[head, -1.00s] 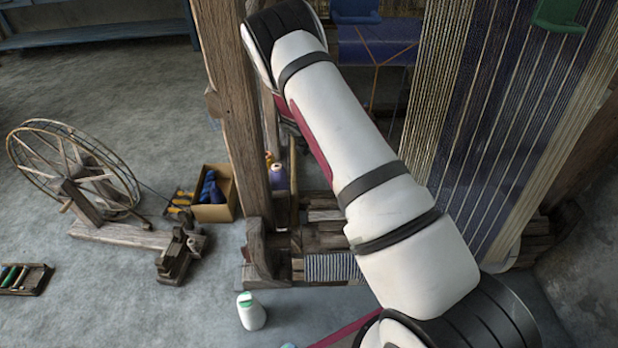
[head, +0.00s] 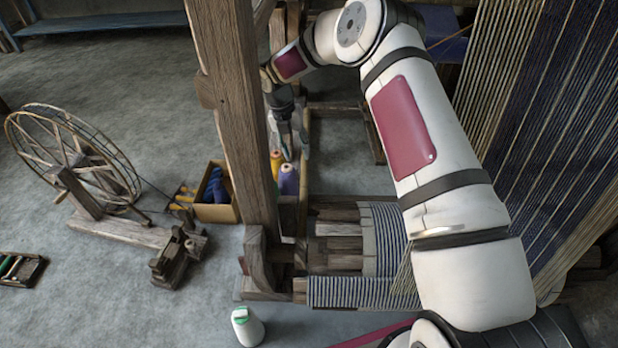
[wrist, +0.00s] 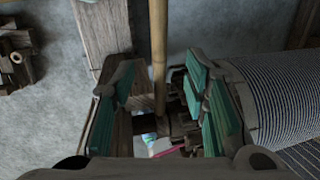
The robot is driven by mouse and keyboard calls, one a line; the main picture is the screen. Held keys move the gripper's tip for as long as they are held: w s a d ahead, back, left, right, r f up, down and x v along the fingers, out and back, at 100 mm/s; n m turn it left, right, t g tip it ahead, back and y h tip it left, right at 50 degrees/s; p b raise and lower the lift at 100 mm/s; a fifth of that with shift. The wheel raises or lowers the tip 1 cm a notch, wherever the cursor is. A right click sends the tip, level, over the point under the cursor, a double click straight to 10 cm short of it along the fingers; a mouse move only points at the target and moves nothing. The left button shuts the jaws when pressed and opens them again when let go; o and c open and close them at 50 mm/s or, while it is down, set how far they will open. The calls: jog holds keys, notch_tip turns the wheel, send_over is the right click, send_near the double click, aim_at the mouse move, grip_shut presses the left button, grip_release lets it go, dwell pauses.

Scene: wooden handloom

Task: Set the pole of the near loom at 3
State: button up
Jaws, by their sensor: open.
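The pole is a thin light bamboo stick (wrist: 158,45) in the wrist view. It runs down the picture between the two green-padded fingers of my gripper (wrist: 160,95), which is open with a gap on both sides of the pole. In the head view the pole (head: 304,185) shows as a narrow pale upright just right of the thick wooden post of the near loom (head: 240,110). My gripper (head: 292,138) is beside that post at the pole's upper part, pointing down and partly hidden. I cannot make out any number marks.
The loom post (wrist: 103,35) stands close left of my gripper. A striped cloth roll (wrist: 275,95) lies close on the right. Thread cones (head: 288,180) and a cardboard box (head: 216,212) are behind the post. A white bottle (head: 247,327) and a spinning wheel (head: 75,165) stand on the floor.

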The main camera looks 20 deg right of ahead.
aim_at(304, 177)
jog(key=f+b, duration=0.1)
jog(key=f, duration=0.3)
jog(key=d+f+b, duration=0.1)
jog(key=f+b, duration=0.1)
jog(key=f, duration=0.2)
jog(key=s+d+f+b, duration=0.1)
jog(key=f, duration=0.4)
jog(key=shift+d+b, duration=0.15)
jog(key=shift+b, duration=0.25)
grip_shut()
